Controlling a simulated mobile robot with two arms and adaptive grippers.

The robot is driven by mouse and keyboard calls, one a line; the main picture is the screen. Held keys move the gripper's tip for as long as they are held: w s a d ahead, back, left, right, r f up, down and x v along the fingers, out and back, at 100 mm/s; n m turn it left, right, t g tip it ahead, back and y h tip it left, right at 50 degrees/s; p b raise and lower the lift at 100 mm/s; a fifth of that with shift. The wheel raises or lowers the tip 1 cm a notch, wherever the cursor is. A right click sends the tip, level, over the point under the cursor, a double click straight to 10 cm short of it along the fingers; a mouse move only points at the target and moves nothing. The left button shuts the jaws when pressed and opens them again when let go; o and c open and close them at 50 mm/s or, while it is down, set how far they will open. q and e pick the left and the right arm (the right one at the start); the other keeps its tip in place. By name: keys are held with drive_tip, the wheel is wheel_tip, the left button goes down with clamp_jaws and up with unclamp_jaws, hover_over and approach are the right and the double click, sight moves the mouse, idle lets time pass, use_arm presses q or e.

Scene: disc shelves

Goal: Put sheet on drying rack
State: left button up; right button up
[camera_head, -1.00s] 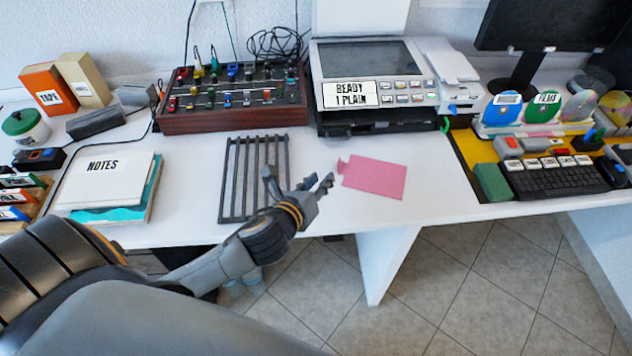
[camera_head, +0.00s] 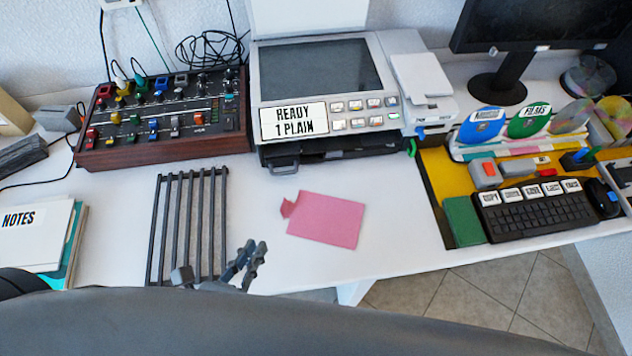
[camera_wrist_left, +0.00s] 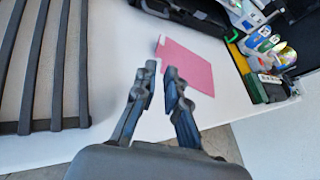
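A pink sheet (camera_head: 327,219) lies flat on the white desk, with a small raised tab at its left corner. It also shows in the left wrist view (camera_wrist_left: 189,69), just beyond my fingertips. The dark drying rack (camera_head: 188,225), a grid of parallel bars, lies on the desk left of the sheet; its edge shows in the left wrist view (camera_wrist_left: 48,70). My left gripper (camera_head: 215,262) is at the front of the desk, near the rack's lower right. In the left wrist view its fingers (camera_wrist_left: 160,88) are apart with nothing between them. My right gripper is not in view.
A printer (camera_head: 325,90) labelled "READY 1 PLAIN" stands behind the sheet. A mixer-like control box (camera_head: 165,148) is behind the rack. A "NOTES" pad (camera_head: 32,235) lies at left, a keyboard (camera_head: 535,208) at right. Desk around the sheet is clear.

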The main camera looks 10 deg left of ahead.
sight(280, 210)
use_arm(q)
drive_tip(key=p+x, duration=0.1)
drive_tip(key=x, duration=0.2)
drive_tip(key=shift+r+p, duration=0.1)
drive_tip(key=shift+p, duration=0.2)
drive_tip(key=x, duration=0.3)
drive_tip(key=shift+p+x, duration=0.35)
drive_tip(key=shift+x, duration=0.6)
drive_tip(key=x, duration=0.4)
drive_tip(key=shift+w+f+p, duration=0.15)
drive_tip(key=shift+f+p, duration=0.1)
drive_tip(key=shift+p, duration=0.05)
drive_tip(key=shift+w+d+f, duration=0.1)
drive_tip(key=shift+w+f, duration=0.1)
drive_tip(key=shift+w, duration=0.05)
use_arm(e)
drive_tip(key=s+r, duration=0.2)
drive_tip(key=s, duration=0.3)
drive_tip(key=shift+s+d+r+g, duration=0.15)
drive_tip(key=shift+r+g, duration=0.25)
use_arm(q)
drive_tip(key=shift+c, duration=0.5)
clamp_jaws()
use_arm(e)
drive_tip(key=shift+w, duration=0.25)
